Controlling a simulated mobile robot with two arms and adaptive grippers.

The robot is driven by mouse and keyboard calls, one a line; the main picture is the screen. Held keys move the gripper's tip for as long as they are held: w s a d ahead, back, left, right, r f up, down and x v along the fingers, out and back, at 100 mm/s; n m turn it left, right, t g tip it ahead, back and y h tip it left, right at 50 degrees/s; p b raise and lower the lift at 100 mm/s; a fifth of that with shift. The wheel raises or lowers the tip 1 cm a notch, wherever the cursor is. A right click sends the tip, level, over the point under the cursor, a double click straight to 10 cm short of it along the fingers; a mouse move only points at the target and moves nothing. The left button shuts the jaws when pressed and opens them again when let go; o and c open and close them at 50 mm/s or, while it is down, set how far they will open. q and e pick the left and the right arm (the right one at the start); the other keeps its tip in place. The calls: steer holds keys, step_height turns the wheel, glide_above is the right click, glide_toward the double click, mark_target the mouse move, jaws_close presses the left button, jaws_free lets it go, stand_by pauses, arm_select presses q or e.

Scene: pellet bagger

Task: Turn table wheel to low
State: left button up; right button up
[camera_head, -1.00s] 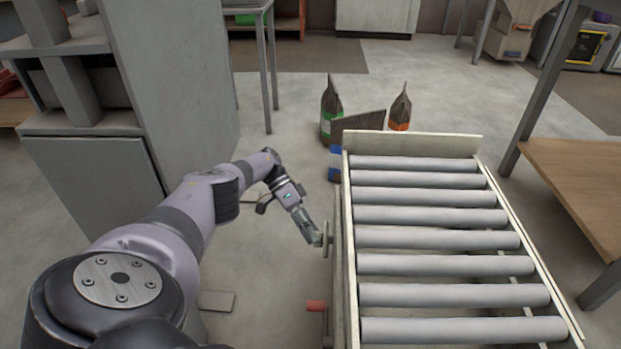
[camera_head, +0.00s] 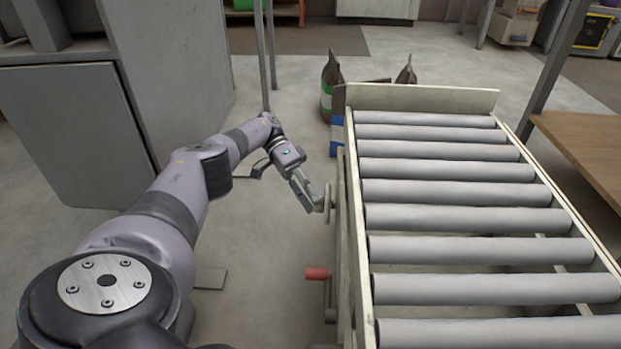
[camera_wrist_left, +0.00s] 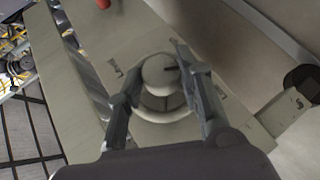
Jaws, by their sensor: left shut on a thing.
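The roller table (camera_head: 420,97) stands at the right in the head view, with grey rollers between pale side rails. Its small round wheel (camera_head: 327,203) is on the table's left side. My left gripper (camera_head: 317,206) reaches it from the left and is shut on it. In the left wrist view the wheel (camera_wrist_left: 160,104) shows as a pale round disc with a hub, between the two fingers of my left gripper (camera_wrist_left: 156,72). The table's height setting cannot be read. My right gripper is not in view.
A red crank handle (camera_head: 317,273) sticks out from the table's side below the wheel. A grey cabinet (camera_head: 65,130) stands at the left. Bags (camera_head: 328,90) stand behind the table. A wooden bench (camera_head: 590,150) is at the right. The floor between cabinet and table is mostly clear.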

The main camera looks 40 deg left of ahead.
arm_select(q)
steer(key=shift+w, duration=0.15)
steer(key=o, duration=1.1)
steer(key=shift+o, duration=0.2)
